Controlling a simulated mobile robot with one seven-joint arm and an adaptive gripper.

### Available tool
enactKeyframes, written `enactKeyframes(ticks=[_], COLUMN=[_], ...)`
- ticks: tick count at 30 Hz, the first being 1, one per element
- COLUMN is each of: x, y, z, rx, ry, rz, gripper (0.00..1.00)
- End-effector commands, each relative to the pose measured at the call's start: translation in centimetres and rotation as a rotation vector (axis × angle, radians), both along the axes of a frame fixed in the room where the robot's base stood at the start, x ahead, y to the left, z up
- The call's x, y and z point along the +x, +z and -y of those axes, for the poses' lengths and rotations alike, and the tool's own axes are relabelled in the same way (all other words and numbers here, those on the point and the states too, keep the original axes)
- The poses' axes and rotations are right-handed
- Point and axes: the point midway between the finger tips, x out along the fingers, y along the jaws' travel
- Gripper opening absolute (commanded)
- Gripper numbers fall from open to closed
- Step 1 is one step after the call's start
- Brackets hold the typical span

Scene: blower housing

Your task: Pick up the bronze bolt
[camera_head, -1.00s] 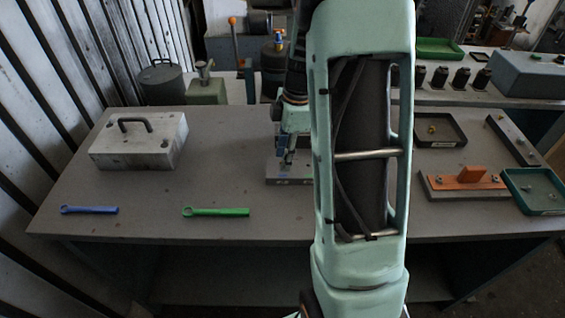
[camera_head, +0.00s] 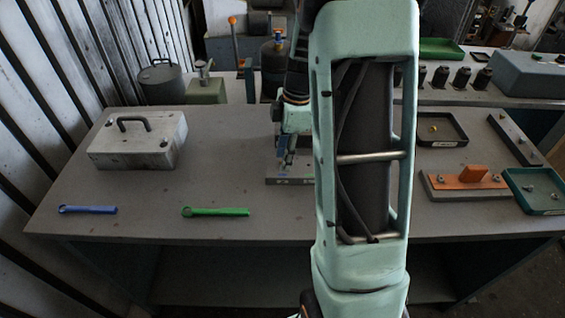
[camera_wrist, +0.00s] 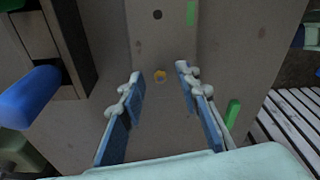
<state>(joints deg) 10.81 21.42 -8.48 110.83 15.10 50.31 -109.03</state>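In the head view my gripper (camera_head: 284,160) points down over a grey plate (camera_head: 285,181) at the middle of the bench. The bolt under it cannot be made out there. A small yellow piece (camera_head: 433,128) lies in a black tray at the right.
A grey block with a handle (camera_head: 135,155), a blue wrench (camera_head: 88,210) and a green wrench (camera_head: 215,212) lie on the left. An orange-topped fixture (camera_head: 470,182) and a green tray (camera_head: 535,203) stand on the right. The left middle of the bench is clear.

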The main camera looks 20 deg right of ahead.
Motion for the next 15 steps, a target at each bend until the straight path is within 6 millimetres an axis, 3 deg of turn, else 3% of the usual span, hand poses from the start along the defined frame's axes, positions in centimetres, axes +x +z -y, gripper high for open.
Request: enactKeyframes(ticks=[1,8,15], x=[0.00,0.00,0.00], y=[0.00,0.00,0.00], z=[-0.01,-0.02,-0.02], rx=[0.000,0.000,0.000], ry=[0.000,0.000,0.000], rz=[0.000,0.000,0.000], gripper=[0.26,0.01,0.00])
